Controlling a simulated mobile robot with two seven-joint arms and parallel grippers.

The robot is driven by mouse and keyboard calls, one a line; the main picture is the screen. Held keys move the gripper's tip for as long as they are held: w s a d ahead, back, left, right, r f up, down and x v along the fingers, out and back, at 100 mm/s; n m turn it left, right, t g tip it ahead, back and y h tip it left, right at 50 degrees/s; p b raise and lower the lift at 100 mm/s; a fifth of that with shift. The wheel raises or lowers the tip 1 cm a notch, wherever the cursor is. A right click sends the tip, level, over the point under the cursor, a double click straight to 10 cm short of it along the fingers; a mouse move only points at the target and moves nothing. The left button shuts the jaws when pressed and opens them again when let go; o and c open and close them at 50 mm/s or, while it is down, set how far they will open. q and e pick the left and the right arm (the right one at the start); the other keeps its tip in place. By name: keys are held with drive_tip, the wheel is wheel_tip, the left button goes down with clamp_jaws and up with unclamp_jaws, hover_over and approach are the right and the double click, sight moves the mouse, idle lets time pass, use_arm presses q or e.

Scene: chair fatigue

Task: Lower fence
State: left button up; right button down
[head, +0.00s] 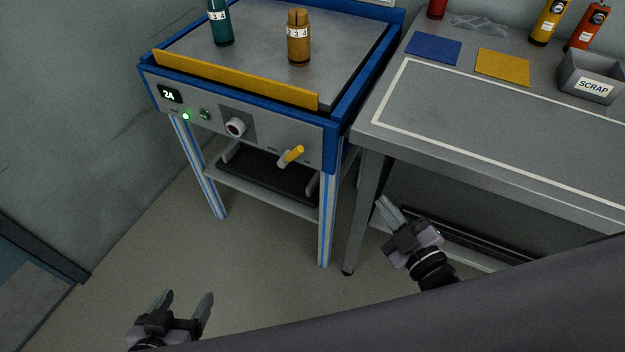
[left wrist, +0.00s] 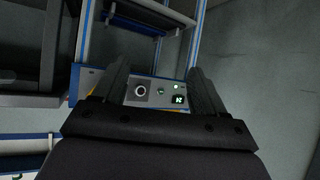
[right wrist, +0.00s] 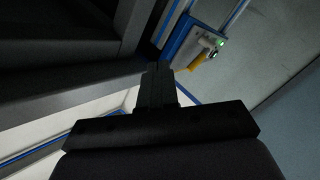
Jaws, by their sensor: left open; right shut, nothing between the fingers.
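The yellow fence (head: 235,79) stands as a long bar along the front top edge of the blue-framed machine (head: 334,150). A yellow-handled lever (head: 292,156) is on the right of its front panel, tilted up to the right; a yellow handle (right wrist: 200,60) also shows in the right wrist view. My left gripper (head: 187,299) is open and empty, low in front of the machine; its fingers also show in the left wrist view (left wrist: 158,80), with the panel beyond them. My right gripper (head: 387,208) is shut and empty, right of the lever and apart from it, beside the bench's front.
A green cylinder (head: 219,22) and a brown cylinder (head: 299,38) stand on the machine top. A display reading 24 (head: 169,95) and a round knob (head: 235,127) are on the panel. The grey bench (head: 480,130) on the right carries a scrap bin (head: 592,78).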

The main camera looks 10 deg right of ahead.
sight(292, 155)
use_arm(q)
wheel_tip(292, 155, down, 7)
drive_tip(key=w+d+h+b, duration=0.1)
drive_tip(key=d+b, duration=0.1)
drive_tip(key=b, duration=0.9)
drive_tip(key=shift+d+f+m+t, duration=0.2)
drive_tip(key=shift+d+m+t, duration=0.1)
drive_tip(key=shift+d, duration=0.05)
use_arm(e)
drive_tip(key=a+f+n+y, duration=0.1)
drive_tip(key=n+y, duration=0.2)
drive_tip(key=n, duration=0.2)
drive_tip(key=w+a+f+n+y, duration=0.1)
drive_tip(key=n+y, duration=0.3)
drive_tip(key=n, duration=0.1)
drive_tip(key=w+a+f+n+y, duration=0.1)
drive_tip(key=n+y, duration=0.2)
drive_tip(key=n, duration=0.2)
drive_tip(key=shift+w+a+f+y, duration=0.25)
drive_tip(key=shift+a+f+y, duration=0.15)
use_arm(q)
drive_tip(key=shift+w, duration=0.1)
